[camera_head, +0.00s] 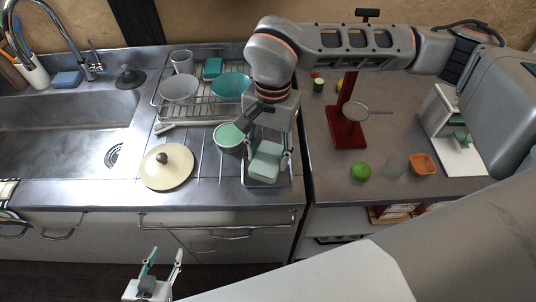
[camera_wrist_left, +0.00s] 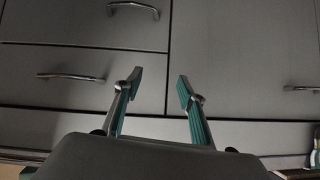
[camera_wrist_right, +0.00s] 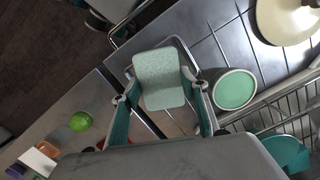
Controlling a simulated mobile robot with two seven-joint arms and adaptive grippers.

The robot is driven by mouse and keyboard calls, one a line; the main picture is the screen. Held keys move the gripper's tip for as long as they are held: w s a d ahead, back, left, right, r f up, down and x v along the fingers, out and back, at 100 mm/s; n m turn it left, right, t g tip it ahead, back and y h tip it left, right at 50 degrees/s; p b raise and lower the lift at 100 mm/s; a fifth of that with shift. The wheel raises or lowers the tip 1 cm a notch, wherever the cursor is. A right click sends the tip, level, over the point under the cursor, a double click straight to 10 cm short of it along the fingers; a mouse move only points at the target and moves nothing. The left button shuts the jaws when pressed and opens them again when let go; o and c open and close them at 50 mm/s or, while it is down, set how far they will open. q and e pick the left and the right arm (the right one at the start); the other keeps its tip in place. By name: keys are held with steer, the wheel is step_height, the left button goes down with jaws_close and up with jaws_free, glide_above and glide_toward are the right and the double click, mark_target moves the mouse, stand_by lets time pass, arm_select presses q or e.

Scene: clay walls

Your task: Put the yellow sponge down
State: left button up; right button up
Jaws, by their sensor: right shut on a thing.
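My right gripper (camera_head: 266,152) is shut on a pale green, rounded block (camera_head: 265,166), over the counter's front right corner. In the right wrist view the block (camera_wrist_right: 160,78) sits between the two fingers of the gripper (camera_wrist_right: 158,103). It looks mint rather than yellow. I cannot tell whether it touches the surface below. No plainly yellow sponge shows. A small yellow thing (camera_head: 339,85) at the back of the right counter is too small to identify. My left gripper (camera_head: 162,258) is open and empty, low in front of the cabinets; its fingers also show apart in the left wrist view (camera_wrist_left: 157,82).
A green-topped pot (camera_head: 229,138) stands just left of the held block. A cream lid (camera_head: 167,167) lies further left, and a dish rack (camera_head: 205,98) stands behind. A gap separates the right counter, with a red stand (camera_head: 347,130), green ball (camera_head: 361,171) and orange bowl (camera_head: 424,164).

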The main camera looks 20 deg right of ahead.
mark_target(270, 153)
steer(key=shift+f, duration=0.45)
steer(key=shift+f+b, duration=0.35)
steer(key=shift+f, duration=0.15)
steer(key=shift+f, duration=0.15)
steer(key=o, duration=1.1)
steer(key=shift+c, duration=0.2)
step_height(270, 153, up, 13)
steer(key=w, duration=0.1)
steer(key=shift+d, duration=0.45)
